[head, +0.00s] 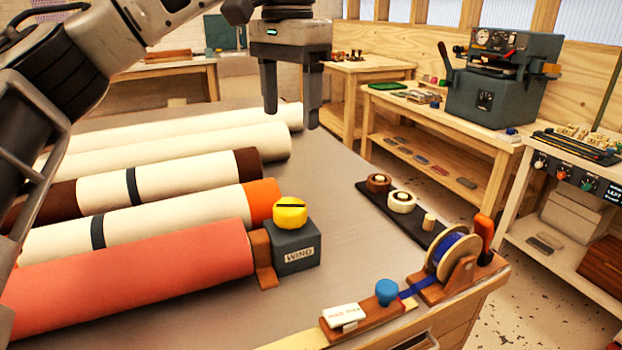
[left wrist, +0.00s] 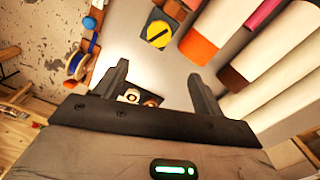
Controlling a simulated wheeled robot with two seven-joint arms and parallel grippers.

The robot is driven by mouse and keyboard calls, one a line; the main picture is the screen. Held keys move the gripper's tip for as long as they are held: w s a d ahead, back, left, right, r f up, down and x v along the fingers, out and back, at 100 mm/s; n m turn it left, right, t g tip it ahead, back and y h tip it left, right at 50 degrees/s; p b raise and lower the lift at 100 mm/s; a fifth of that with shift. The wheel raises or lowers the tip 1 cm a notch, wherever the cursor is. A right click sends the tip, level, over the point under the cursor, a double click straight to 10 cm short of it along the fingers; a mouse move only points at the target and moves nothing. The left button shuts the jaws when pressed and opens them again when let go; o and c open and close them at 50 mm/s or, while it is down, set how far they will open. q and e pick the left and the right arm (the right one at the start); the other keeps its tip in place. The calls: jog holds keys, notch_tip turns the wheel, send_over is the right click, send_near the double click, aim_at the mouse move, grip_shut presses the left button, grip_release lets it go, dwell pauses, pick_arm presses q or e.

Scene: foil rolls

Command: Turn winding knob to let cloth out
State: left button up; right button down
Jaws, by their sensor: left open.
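The yellow winding knob (head: 290,212) sits on top of a dark grey box (head: 296,250) labelled WIND, with a dark slot line across it. The box stands at the right end of a coral-red roll of cloth (head: 130,275). My left gripper (head: 292,115) is open and empty, pointing down in the air above the table, beyond the knob and apart from it. In the left wrist view the knob (left wrist: 157,34) shows at the top, past the open fingers (left wrist: 158,80). My right gripper is not in view.
Several cream rolls (head: 195,145) lie behind the red one, some with brown or orange ends. A ribbon spool (head: 455,250), a blue knob (head: 387,292) and a white block (head: 344,316) sit along the table's right edge. Bare grey tabletop (head: 350,245) lies right of the WIND box.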

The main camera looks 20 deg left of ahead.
pick_arm(q)
jog(key=b, duration=0.2)
send_near(290, 205)
notch_tip(290, 205, down, 7)
jog(key=shift+s+f+b, duration=0.1)
jog(key=shift+b, duration=0.7)
jog(key=shift+f, duration=0.75)
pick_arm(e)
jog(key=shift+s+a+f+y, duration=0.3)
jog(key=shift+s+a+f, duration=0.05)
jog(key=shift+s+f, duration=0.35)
pick_arm(q)
jog(key=c, duration=1)
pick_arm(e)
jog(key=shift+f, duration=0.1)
